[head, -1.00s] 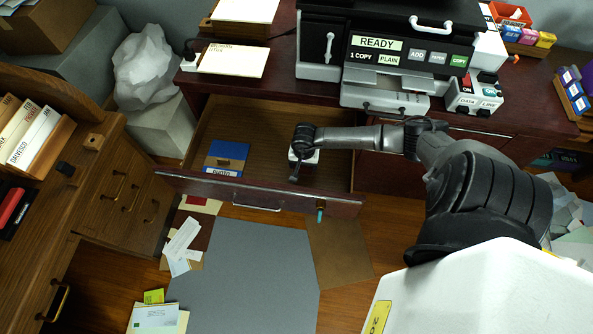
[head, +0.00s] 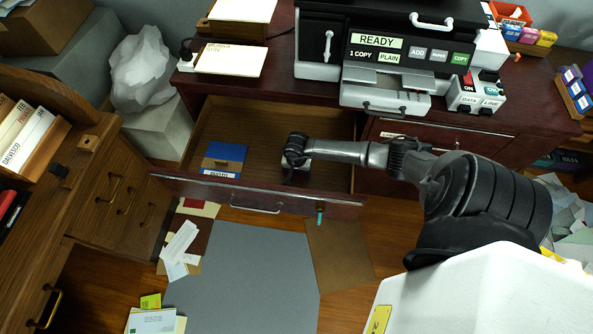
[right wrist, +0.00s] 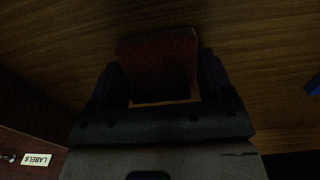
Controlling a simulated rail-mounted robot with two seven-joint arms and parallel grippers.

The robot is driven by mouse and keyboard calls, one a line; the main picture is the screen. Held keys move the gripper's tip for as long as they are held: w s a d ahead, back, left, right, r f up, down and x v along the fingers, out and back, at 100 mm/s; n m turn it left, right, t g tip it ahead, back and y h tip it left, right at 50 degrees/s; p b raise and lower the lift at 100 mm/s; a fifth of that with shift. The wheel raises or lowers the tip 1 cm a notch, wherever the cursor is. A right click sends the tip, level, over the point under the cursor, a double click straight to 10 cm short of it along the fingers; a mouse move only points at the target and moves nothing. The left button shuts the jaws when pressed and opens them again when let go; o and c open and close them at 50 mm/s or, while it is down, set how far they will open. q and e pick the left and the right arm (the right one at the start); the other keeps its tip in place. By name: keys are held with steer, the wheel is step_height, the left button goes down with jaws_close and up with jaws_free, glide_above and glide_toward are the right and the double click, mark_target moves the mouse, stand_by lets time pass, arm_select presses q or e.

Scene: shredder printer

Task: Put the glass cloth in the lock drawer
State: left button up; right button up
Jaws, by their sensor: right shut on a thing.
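The lock drawer (head: 262,182) is pulled open below the desktop, with a key and teal tag (head: 320,215) at its front. My right gripper (head: 295,170) points down inside the drawer, right of its middle. In the right wrist view my right gripper (right wrist: 158,88) is shut on a dark reddish, flat-faced thing (right wrist: 160,52), which I take to be the glass cloth. It is close to the wooden drawer floor, but whether it touches is too dark to tell. The head view hides it behind the hand. My left gripper is out of view.
A blue packet (head: 225,156) lies in the drawer's left half. The drawer floor between it and my gripper is bare. The copier (head: 385,55) stands on the desktop above. A small LABELS tag (right wrist: 37,159) shows in the right wrist view.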

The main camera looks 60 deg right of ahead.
steer(key=shift+f, duration=0.15)
steer(key=o, duration=0.9)
steer(key=shift+r, duration=0.35)
step_height(320, 180, up, 10)
steer(key=p, duration=0.3)
steer(key=shift+f, duration=0.15)
steer(key=shift+r, duration=1)
